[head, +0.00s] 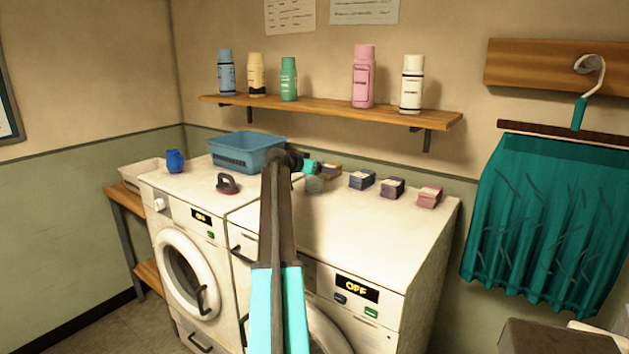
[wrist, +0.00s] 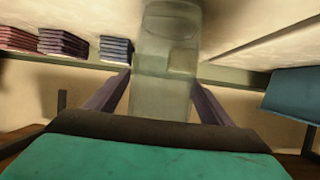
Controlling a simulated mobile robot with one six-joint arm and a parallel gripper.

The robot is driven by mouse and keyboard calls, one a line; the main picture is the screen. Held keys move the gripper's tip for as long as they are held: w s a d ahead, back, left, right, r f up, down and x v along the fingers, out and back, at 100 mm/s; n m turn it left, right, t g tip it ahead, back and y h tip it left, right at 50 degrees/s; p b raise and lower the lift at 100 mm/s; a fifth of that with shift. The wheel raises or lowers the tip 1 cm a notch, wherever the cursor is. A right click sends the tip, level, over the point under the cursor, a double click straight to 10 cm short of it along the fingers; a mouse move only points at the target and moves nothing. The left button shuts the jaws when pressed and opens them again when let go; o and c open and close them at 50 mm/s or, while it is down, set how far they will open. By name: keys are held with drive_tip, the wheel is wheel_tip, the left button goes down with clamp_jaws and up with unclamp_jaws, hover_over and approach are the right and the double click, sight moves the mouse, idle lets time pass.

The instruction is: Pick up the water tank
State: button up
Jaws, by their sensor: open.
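The water tank is a clear, greyish, see-through container (head: 315,185) on top of the right washing machine, partly hidden by my gripper in the head view. In the wrist view the tank (wrist: 165,50) fills the middle. My gripper (head: 318,172) is at the tank. In the wrist view its two dark fingers (wrist: 160,88) stand apart, one on either side of the tank's lower picture end. Whether either finger touches the tank I cannot tell.
A blue basket (head: 247,151) stands left of my gripper. Several small boxes (head: 362,180) line the machine top to the right. A dark iron-like object (head: 228,183) and a blue mug (head: 175,161) are farther left. A wall shelf (head: 330,110) with bottles hangs above.

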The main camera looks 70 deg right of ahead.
sight(319, 159)
drive_tip(key=c, duration=1.3)
drive_tip(key=shift+o, duration=0.2)
drive_tip(key=shift+w+r, duration=0.1)
drive_tip(key=shift+r, duration=0.2)
drive_tip(key=shift+r+b, duration=0.5)
drive_tip(key=shift+r, duration=0.85)
drive_tip(key=shift+a+r, duration=0.1)
drive_tip(key=shift+r, duration=0.05)
drive_tip(key=w+a+r+b, duration=0.1)
drive_tip(key=w+a+b, duration=0.2)
drive_tip(key=a, duration=1.2)
drive_tip(key=shift+w+r, duration=0.25)
drive_tip(key=shift+w, duration=0.2)
drive_tip(key=shift+a, duration=0.15)
